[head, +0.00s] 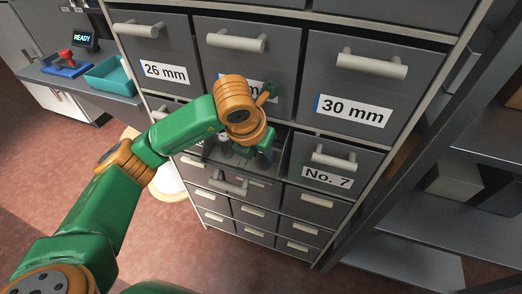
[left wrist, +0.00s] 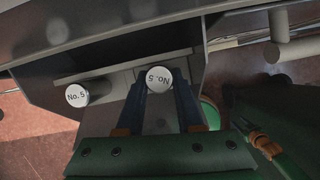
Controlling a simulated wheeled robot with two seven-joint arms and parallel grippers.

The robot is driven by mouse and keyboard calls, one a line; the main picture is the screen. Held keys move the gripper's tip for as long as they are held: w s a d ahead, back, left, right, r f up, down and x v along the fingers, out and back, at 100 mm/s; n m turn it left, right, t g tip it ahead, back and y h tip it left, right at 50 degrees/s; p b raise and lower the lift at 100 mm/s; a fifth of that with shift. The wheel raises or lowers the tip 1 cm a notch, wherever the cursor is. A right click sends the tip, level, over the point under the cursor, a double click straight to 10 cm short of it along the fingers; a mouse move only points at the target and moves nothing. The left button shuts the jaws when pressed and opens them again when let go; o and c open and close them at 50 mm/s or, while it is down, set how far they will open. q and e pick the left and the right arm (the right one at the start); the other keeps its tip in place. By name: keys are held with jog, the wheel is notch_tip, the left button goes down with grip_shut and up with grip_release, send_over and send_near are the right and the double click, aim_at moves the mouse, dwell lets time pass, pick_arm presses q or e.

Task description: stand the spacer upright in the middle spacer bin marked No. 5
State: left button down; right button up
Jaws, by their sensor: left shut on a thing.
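My left gripper (head: 252,150) is over the pulled-out middle bin, whose front and handle (head: 230,185) show below it in the head view. In the left wrist view the left gripper (left wrist: 160,92) is shut on a grey spacer (left wrist: 159,78) with a white round end marked No. 5. A second spacer (left wrist: 77,95), also marked No. 5, stands to the left, apart from the held one. The held spacer's lower end is hidden, so I cannot tell if it touches the bin floor. My right gripper is not in view.
A No. 7 drawer (head: 325,165) stands right of the open bin. Large drawers marked 26 mm (head: 160,50) and 30 mm (head: 365,85) are above. A shelf rack (head: 430,215) is at the right. A bench with a teal tray (head: 110,77) is at the left.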

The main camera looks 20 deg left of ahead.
pick_arm(q)
jog(key=c, duration=0.5)
grip_release()
jog(key=shift+c, duration=0.2)
jog(key=shift+r+p, duration=0.3)
jog(key=shift+p, duration=0.1)
jog(key=s+a+r+b, duration=0.2)
jog(key=s+r+b, duration=0.1)
jog(key=s, duration=1)
jog(key=shift+s+a+r, duration=0.15)
jog(key=shift+s+r, duration=0.25)
jog(key=shift+r, duration=0.2)
